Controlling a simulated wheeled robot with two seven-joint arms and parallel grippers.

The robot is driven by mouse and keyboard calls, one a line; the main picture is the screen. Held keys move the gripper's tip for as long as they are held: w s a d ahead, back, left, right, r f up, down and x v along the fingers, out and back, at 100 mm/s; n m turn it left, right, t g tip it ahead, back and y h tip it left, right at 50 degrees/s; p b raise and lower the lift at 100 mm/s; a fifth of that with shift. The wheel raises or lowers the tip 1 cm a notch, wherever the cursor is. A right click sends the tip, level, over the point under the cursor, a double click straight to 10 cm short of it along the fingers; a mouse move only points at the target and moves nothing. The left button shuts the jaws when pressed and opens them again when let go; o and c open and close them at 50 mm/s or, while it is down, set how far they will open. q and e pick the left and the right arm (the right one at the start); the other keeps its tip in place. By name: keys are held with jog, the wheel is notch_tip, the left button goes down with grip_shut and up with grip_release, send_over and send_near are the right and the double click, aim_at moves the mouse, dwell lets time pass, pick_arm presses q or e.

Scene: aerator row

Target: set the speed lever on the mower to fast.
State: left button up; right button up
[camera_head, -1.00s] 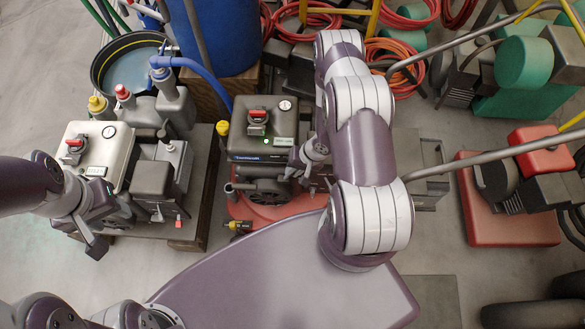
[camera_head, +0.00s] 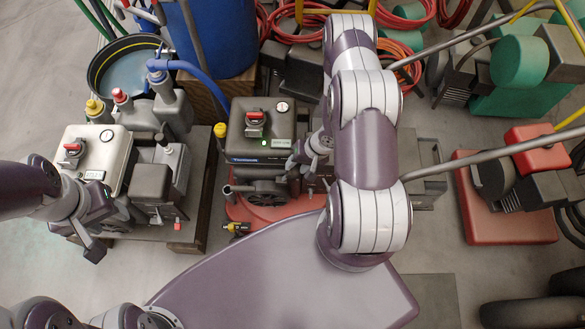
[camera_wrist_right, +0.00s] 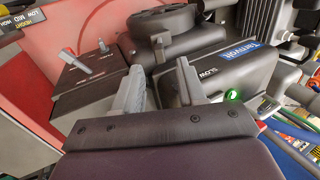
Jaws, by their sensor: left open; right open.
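The mower has a dark engine housing (camera_head: 262,130) and a red deck (camera_head: 272,207) in the middle of the head view. In the right wrist view its black housing (camera_wrist_right: 205,75) carries a lit green lamp and a small display that appears to read SLOW, upside down. My left gripper (camera_head: 92,240) is open and empty, left of the mower.
A pale-topped machine (camera_head: 95,155) stands left of the mower. A blue barrel (camera_head: 214,40) and black tub (camera_head: 125,65) are behind. A red-decked machine (camera_head: 505,205) stands right. A height label (camera_wrist_right: 40,25) shows top left in the wrist view.

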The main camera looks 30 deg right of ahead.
jog(key=p+v, duration=0.1)
jog(key=v, duration=0.7)
